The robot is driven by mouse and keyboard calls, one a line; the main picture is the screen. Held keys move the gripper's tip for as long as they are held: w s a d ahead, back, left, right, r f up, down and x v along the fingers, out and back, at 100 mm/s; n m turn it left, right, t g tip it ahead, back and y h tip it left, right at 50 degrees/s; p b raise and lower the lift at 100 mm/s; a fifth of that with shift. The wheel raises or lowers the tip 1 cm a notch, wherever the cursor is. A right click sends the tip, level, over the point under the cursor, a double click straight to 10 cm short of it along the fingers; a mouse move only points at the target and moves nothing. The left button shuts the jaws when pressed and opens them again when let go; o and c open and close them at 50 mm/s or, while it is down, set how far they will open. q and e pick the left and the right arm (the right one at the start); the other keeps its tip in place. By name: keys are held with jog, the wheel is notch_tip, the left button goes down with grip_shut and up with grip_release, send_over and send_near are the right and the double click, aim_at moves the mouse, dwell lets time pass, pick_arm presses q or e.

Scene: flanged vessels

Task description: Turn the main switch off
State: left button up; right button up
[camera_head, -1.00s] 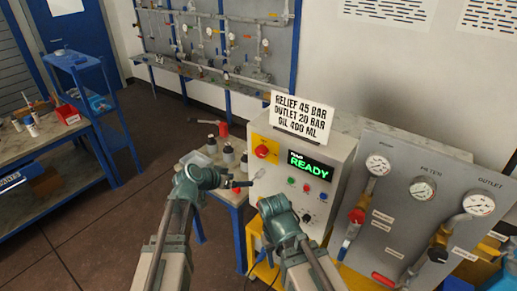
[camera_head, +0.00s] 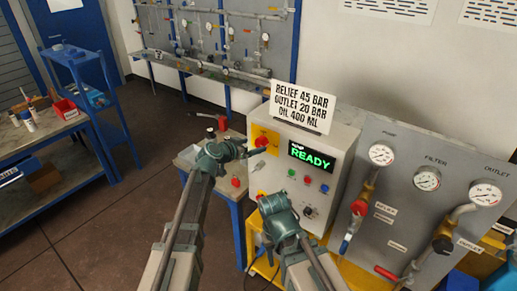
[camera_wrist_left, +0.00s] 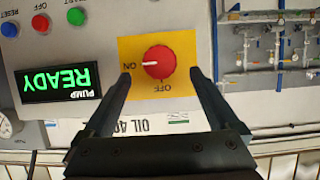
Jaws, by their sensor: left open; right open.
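The main switch is a red round knob (camera_wrist_left: 158,62) on a yellow plate (camera_wrist_left: 183,42). In the left wrist view, which is upside down, its white mark points at the ON label. In the head view the switch (camera_head: 262,141) is at the upper left of the control box (camera_head: 345,148). My left gripper (camera_head: 251,146) is open in front of it. In the left wrist view the left gripper's fingertips (camera_wrist_left: 160,73) are on either side of the knob, with gaps; contact does not show. My right gripper (camera_head: 273,205) is low before the box, its fingertips hard to see.
The green READY display (camera_head: 312,156) is lit, with small buttons below it. A sign (camera_head: 302,105) stands on the box. A gauge panel (camera_head: 405,210) is to the right. A small table (camera_head: 238,194) with bottles stands behind my left arm.

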aim_at(259, 143)
pick_arm(q)
jog(key=shift+b+x, duration=0.7)
jog(key=shift+x, duration=1.7)
jog(key=shift+c, duration=0.3)
jog(key=c, duration=1.3)
